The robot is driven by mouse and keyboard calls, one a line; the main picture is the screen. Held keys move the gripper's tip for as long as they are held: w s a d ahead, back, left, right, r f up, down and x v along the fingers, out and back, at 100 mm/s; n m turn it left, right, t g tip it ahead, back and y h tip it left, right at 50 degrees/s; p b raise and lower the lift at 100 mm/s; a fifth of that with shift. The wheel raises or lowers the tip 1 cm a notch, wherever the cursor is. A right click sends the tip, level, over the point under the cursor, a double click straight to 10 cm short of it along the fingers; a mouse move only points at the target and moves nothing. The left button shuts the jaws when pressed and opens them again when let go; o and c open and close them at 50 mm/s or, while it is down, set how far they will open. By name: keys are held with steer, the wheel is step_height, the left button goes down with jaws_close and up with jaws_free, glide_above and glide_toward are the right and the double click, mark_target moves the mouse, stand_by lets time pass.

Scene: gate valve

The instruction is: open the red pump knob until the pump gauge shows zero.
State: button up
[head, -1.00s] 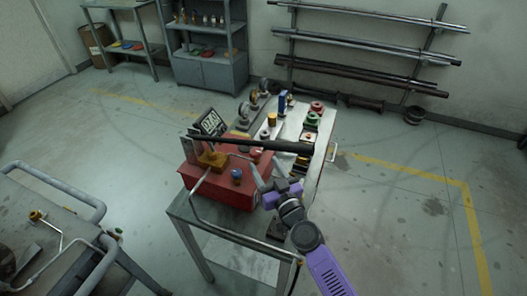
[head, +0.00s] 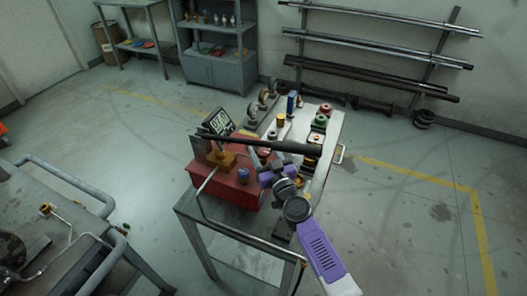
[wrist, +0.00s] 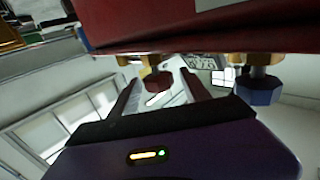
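The red pump (head: 228,187) sits on the corner of a metal table, with a long black lever over it. Its gauge (head: 217,122) has a dark display with pale digits too small to read surely. In the wrist view, the red knob (wrist: 156,81) sits on a brass fitting below the pump body, between the open fingers of my gripper (wrist: 160,82). I cannot tell whether the fingers touch it. A blue knob (wrist: 258,90) is to its right, and also shows in the head view (head: 243,174). In the head view my gripper is at the pump's right side; the red knob is not distinguishable there.
The black lever (head: 265,144) crosses close above my gripper. A bent pipe (head: 200,212) runs along the table's front. A light table (head: 322,160) with several valves and gauges stands behind. Another workbench (head: 60,205) with pipe rails is at left. Floor at right is clear.

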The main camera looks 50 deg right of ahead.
jaws_close()
